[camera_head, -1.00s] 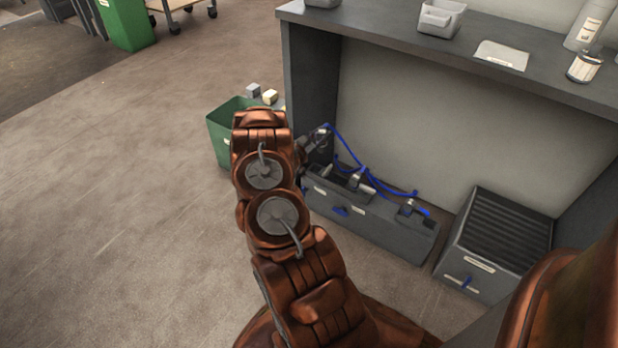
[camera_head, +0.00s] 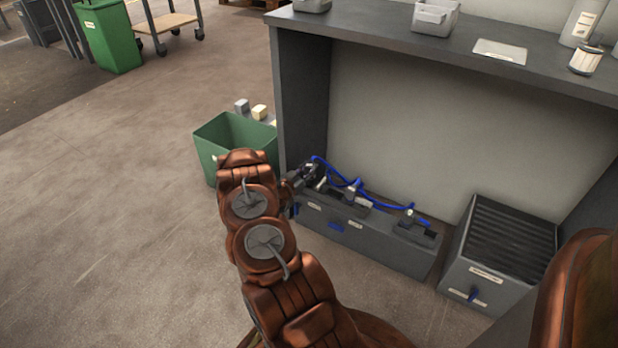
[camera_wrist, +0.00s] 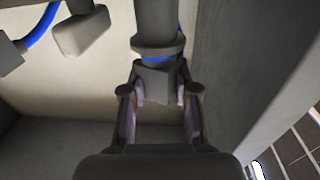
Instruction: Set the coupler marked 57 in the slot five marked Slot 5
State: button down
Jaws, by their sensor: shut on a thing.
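My gripper (camera_wrist: 160,100) is shut on a dark grey coupler (camera_wrist: 157,35) with a blue ring, seen between the two fingers in the wrist view. In the head view my gripper (camera_head: 297,182) is at the left end of a long grey slotted block (camera_head: 385,247) under the bench, partly behind my arm. The held coupler meets a blue hose there. Two more grey couplers stand along the block, one at the middle (camera_head: 351,191) and one at the right (camera_head: 408,217). The number 57 and the slot labels are too small to read. I cannot tell whether the held coupler touches a slot.
A grey bench (camera_head: 440,52) with small trays stands over the block, its left side panel (camera_head: 302,100) close to my gripper. A green bin (camera_head: 207,150) is left of it. A ribbed grey box (camera_head: 470,283) stands at right. Blue hose (camera_head: 383,204) runs above the block.

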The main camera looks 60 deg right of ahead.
jog(key=shift+f+b, duration=0.4)
jog(key=shift+f, duration=0.95)
jog(key=shift+f, duration=0.2)
jog(key=c, duration=0.9)
grip_release()
jog(key=shift+r, duration=0.1)
